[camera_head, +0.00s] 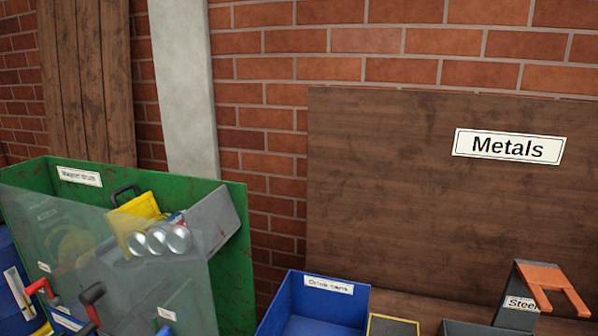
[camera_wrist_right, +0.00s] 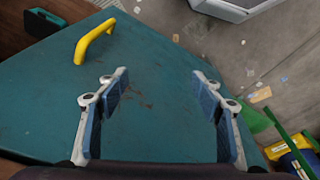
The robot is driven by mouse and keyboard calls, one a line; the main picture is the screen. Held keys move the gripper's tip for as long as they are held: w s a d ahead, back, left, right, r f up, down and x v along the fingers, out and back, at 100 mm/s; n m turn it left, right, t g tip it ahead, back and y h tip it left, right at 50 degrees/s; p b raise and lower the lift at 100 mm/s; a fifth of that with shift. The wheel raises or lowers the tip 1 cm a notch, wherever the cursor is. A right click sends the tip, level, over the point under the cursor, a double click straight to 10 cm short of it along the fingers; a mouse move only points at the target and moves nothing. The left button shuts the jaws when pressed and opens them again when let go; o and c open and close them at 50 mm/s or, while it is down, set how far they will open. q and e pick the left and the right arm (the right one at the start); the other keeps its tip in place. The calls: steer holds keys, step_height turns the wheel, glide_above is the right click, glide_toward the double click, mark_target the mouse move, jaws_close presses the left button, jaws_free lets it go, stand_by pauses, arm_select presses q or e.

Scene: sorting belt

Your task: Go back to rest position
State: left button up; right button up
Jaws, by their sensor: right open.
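My right gripper (camera_wrist_right: 161,88) shows in the right wrist view. Its two blue-padded fingers are wide apart, with nothing between them. Behind the fingers is a large teal surface (camera_wrist_right: 150,125) with a yellow handle (camera_wrist_right: 95,41) at its upper left; the gap between them and that surface cannot be judged. Neither gripper shows in the head view, and my left gripper is in no view.
In the head view, a green container (camera_head: 235,215) with a clear front holds cans (camera_head: 156,240). A blue bin (camera_head: 318,310) and a Steel bin (camera_head: 520,285) stand right of it, below a Metals sign (camera_head: 508,146). The wrist view shows littered grey floor (camera_wrist_right: 215,50).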

steer(key=s+d+f+g+b, duration=0.1)
steer(key=s+d+f, duration=0.2)
steer(key=s+f, duration=1.6)
steer(key=shift+d+f+g+b, duration=0.2)
steer(key=shift+f+g+b, duration=0.15)
steer(key=shift+f, duration=1.65)
